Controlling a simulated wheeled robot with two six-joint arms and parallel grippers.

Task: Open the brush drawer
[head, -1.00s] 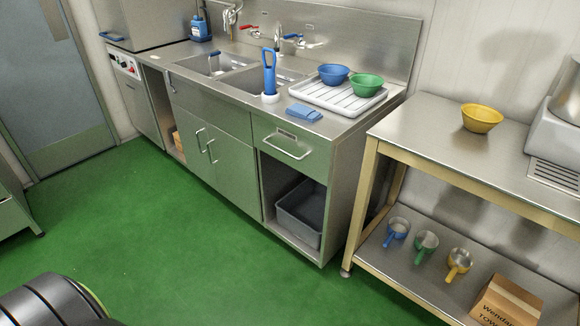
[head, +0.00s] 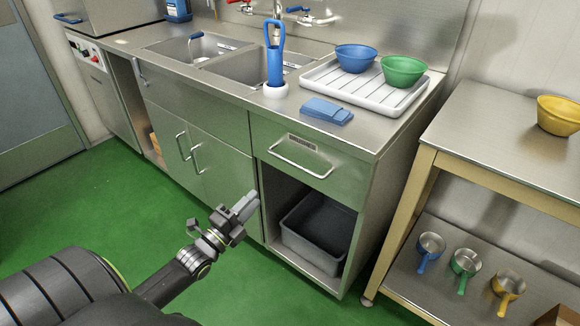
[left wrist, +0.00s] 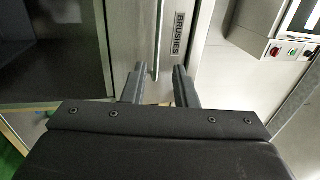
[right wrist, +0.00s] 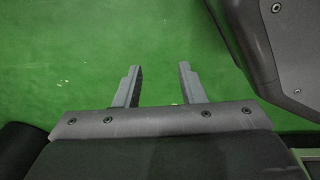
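The brush drawer (head: 268,140) is a steel front at the right end of the sink cabinet, with a bar handle (head: 300,160) and a small label above it. The drawer looks shut. In the left wrist view the label (left wrist: 179,34) reads "BRUSHES", and the handle (left wrist: 160,38) lies beyond the gap between my fingers. My left gripper (head: 246,207) is open and empty, below and left of the handle, apart from it. It also shows in the left wrist view (left wrist: 156,86). My right gripper (right wrist: 158,84) is open and empty over the green floor.
Below the drawer an open bay holds a grey bin (head: 318,232). A side table (head: 500,125) stands right. The floor in front is clear.

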